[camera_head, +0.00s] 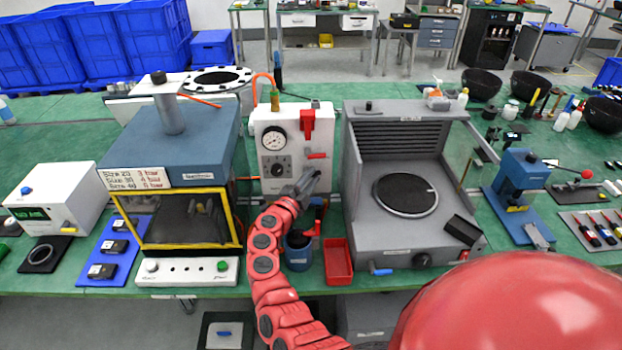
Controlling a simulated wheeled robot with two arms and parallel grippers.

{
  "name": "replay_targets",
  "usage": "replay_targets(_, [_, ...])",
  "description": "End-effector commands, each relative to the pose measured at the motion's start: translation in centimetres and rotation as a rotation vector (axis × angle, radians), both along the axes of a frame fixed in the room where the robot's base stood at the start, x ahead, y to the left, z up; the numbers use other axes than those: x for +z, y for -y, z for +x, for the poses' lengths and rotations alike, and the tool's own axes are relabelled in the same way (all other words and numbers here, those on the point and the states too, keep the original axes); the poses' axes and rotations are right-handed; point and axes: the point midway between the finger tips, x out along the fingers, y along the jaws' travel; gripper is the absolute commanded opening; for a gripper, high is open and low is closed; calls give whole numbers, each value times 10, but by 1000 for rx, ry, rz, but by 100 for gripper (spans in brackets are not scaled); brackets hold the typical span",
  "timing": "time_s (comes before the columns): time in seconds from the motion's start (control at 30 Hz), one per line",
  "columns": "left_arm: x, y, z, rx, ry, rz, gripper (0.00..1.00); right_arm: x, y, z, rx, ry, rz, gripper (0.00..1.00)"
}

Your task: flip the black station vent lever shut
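A white panel box (291,149) with a round gauge and a black dial stands at the middle of the bench. A red upright lever (307,123) is at its upper right, and a small red lever (317,156) sticks out sideways below it. I see no lever clearly marked as the black station vent lever. My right gripper (309,181) is dark grey, at the end of a red arm, in front of the box's lower right, just below the small red lever. I cannot tell whether it touches the box. Its fingers are too small to read. My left gripper is not in view.
A blue-topped press with a yellow frame (240,205) stands left of the box. A grey chamber (365,242) with a round plate stands right. A blue cup (298,257) and a red tray (338,262) sit below my gripper, near the bench's front edge.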

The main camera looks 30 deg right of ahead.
Motion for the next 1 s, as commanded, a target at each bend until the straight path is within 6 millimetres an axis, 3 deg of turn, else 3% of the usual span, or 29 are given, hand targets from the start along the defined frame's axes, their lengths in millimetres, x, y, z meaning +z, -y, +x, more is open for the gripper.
replay_targets(0.03, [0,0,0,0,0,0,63,0,0,0,0,0,0,15])
replay_targets(0.13, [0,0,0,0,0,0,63,0,0,0,0,0,0,0])
replay_targets(0.43, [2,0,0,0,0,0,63,0,1,-1,-2,9,16,0])
replay_targets(0.8, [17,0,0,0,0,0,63,-3,3,-2,-3,175,287,0])
replay_targets(1.0, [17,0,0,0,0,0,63,-5,2,-2,-2,190,308,0])
